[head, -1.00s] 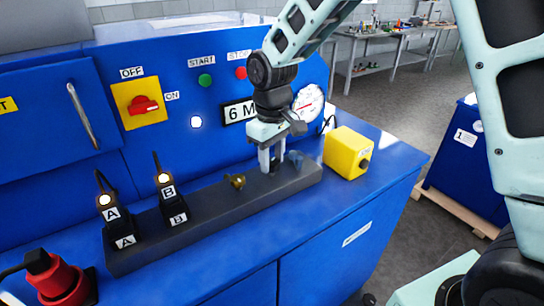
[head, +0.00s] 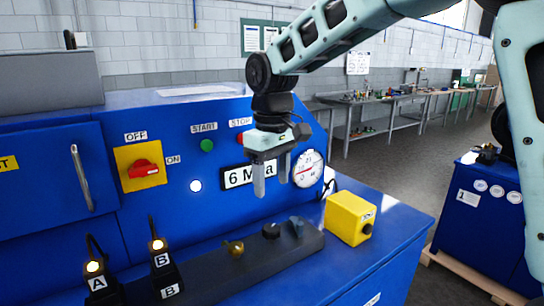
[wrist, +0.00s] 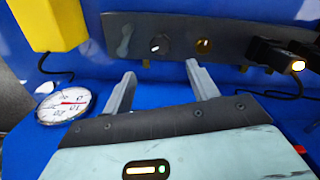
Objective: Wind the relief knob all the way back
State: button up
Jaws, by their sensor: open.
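A round black knob (head: 271,230), which I take for the relief knob, stands on the dark manifold block (head: 215,272), between a brass fitting (head: 235,247) and a blue-grey lever-like part (head: 297,226). In the wrist view the knob (wrist: 159,44) shows a pale mark on its face. My gripper (head: 271,188) is open and empty, raised above the knob with its fingers pointing down. In the wrist view the knob lies beyond the gap between my fingertips (wrist: 161,72), not touching them. A round pressure gauge (head: 307,168) with a red needle is on the panel behind.
A yellow box (head: 350,218) stands right of the block. Plugs A (head: 97,283) and B (head: 160,260), with lit lamps and cables, stand at its left. The panel carries a red switch (head: 143,168) and a "6 MPa" sign (head: 238,176). Space around my gripper is clear.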

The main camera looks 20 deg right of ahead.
notch_tip(320, 180, up, 6)
jog(key=shift+b, duration=0.3)
dwell(0.3)
jog(key=s+a+f, duration=0.1)
jog(key=s+f, duration=0.4)
jog(key=s, duration=0.4)
jog(key=s+a+f+n+b, duration=0.1)
jog(key=s+a+f, duration=0.1)
jog(key=s+f, duration=0.4)
jog(key=s+a+f+n, duration=0.1)
jog(key=s+f, duration=0.5)
jog(key=s, duration=0.6)
jog(key=shift+a+f+y, duration=0.25)
jog(key=shift+a+y, duration=0.05)
jog(key=shift+a, duration=0.2)
